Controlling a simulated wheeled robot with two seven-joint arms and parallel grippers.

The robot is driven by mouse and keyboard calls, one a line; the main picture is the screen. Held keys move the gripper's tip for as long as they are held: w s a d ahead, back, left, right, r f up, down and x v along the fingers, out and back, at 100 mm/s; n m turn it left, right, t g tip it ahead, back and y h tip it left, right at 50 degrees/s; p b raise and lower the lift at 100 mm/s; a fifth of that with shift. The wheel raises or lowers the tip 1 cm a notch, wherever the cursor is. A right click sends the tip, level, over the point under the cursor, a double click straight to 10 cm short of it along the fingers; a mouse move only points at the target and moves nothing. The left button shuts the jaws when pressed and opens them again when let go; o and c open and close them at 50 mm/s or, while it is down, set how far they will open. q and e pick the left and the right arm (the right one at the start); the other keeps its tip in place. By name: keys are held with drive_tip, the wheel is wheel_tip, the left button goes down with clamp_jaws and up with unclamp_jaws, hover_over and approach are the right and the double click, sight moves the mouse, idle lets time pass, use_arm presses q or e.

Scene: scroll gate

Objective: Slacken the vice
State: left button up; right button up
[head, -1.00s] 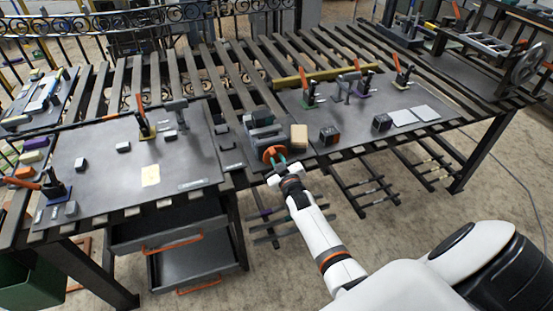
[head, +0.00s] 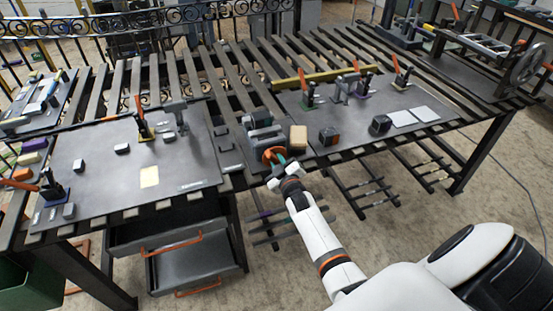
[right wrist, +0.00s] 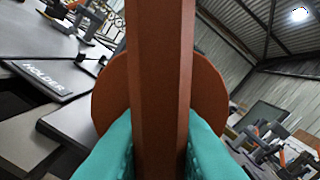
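The vice (head: 264,135) is a dark grey body at the front edge of the bench, near the middle of the head view. Its orange round handle (head: 271,154) faces me. My right gripper (head: 281,161) is at this handle, coming from the front. In the right wrist view an orange bar (right wrist: 161,70) crosses in front of an orange disc (right wrist: 211,90). The teal fingertips (right wrist: 160,135) press close on both sides of the bar. The vice jaws are hidden in the wrist view. My left gripper is not in view.
A tan block (head: 298,138) stands just right of the vice. Toggle clamps with orange levers stand on the dark plates to the left (head: 100,170) and right. A yellow bar (head: 305,77) lies behind. Drawers (head: 195,262) hang under the bench at left.

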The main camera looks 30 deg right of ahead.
drive_tip(key=o, duration=0.4)
drive_tip(key=shift+w, duration=0.15)
drive_tip(key=b+v, duration=0.1)
drive_tip(key=v, duration=1.1)
drive_tip(key=shift+d, duration=0.1)
